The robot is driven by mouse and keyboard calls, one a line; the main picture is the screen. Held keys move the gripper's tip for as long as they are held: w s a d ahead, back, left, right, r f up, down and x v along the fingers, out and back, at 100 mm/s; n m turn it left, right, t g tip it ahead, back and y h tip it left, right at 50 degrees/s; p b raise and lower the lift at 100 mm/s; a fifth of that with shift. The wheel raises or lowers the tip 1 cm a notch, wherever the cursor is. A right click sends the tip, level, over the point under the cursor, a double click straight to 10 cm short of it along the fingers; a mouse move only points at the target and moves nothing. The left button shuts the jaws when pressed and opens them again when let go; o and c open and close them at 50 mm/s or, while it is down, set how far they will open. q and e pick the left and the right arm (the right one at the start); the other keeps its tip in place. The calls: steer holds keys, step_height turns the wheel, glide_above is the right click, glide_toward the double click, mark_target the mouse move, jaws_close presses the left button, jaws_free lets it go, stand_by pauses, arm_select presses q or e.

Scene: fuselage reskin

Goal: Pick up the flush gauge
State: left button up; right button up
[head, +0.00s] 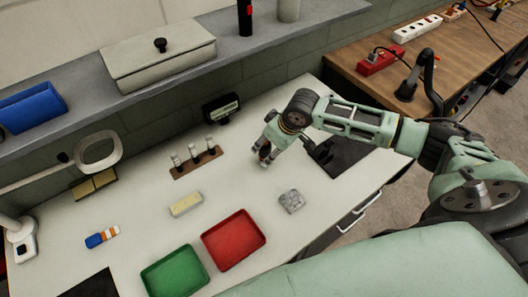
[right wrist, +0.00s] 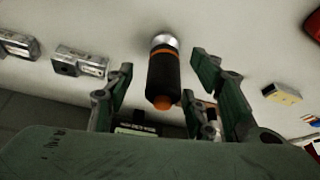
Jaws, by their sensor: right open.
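A dark cylinder (right wrist: 163,80) with orange bands and a silvery end, likely the flush gauge, shows in the right wrist view. It lies between the spread fingers of my right gripper (right wrist: 162,66), with a gap on each side. In the head view my right gripper (head: 265,157) points down low over the white table, right of the small wooden rack. It is open and mostly hides what is beneath it there. I cannot tell how far the fingertips are above the table. My left gripper is not in view.
The wooden rack (head: 196,164) holds three small upright pieces. A black display device (head: 221,108) stands behind. A cream block (head: 186,204), a grey block (head: 291,201), a red tray (head: 234,240) and a green tray (head: 175,274) are nearer. A grey ledge (head: 235,47) runs behind.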

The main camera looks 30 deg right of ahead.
mark_target(266, 152)
steer(key=p+x, duration=0.1)
steer(key=x, duration=0.2)
steer(key=shift+a+f, duration=0.15)
steer(key=shift+f, duration=0.15)
steer(key=shift+w+f, duration=0.1)
steer(key=shift+f, duration=0.45)
steer(key=c, duration=0.8)
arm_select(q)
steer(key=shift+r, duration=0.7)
arm_select(e)
steer(key=shift+w+r, duration=0.1)
jaws_close()
